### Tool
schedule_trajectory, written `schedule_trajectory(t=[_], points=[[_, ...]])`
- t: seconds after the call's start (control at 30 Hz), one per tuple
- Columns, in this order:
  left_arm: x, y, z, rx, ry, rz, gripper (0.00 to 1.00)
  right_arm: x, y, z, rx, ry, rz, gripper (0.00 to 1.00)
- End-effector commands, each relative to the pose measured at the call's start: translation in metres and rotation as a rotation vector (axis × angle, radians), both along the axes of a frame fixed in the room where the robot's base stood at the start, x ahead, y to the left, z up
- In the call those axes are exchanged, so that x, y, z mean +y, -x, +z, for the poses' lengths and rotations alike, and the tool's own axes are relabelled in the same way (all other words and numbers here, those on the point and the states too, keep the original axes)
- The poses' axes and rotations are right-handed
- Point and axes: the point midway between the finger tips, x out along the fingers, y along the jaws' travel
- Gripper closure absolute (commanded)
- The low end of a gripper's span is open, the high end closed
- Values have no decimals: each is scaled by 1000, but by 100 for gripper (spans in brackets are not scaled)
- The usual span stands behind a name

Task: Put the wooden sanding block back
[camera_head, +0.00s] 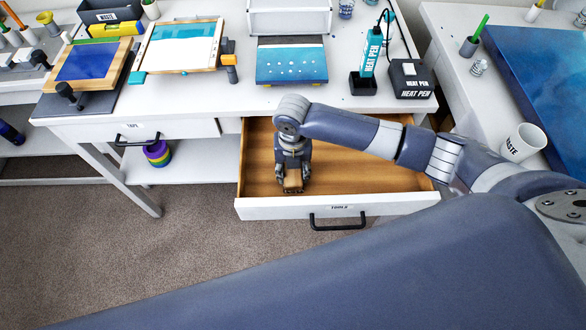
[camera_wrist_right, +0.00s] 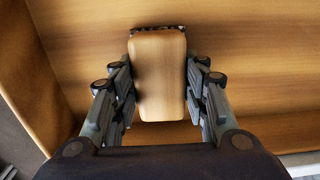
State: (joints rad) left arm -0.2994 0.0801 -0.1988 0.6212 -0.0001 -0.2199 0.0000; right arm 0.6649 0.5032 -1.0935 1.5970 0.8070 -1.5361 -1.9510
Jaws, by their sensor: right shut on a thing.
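The wooden sanding block (camera_head: 293,180) is held between the fingers of my right gripper (camera_head: 293,184), inside the open drawer labelled TOOLS (camera_head: 350,180). In the right wrist view the block (camera_wrist_right: 158,75) is light brown with a dark gritty edge at its far end, and my right gripper (camera_wrist_right: 158,90) has a finger on each side of it. The drawer's wooden floor (camera_wrist_right: 240,50) lies beneath. I cannot tell whether the block touches the floor. My left gripper is not in view.
The drawer front (camera_head: 270,208) has a black handle (camera_head: 338,220). The white table above holds a heat pen (camera_head: 370,52), a black heat pen box (camera_head: 410,78) and a blue panel (camera_head: 292,65). A closed TAPE drawer (camera_head: 170,131) is at left. The drawer's right part looks empty.

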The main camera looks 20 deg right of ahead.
Motion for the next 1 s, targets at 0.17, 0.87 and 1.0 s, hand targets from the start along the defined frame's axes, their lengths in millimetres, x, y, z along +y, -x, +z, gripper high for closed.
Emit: schedule_trajectory(t=[0.17,0.87,1.0], points=[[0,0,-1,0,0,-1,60,0,0,-3,0,0,0,57],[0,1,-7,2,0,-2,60,0,-2,34,-6,-2,0,39],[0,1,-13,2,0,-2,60,1,-2,65,-6,-2,0,39]])
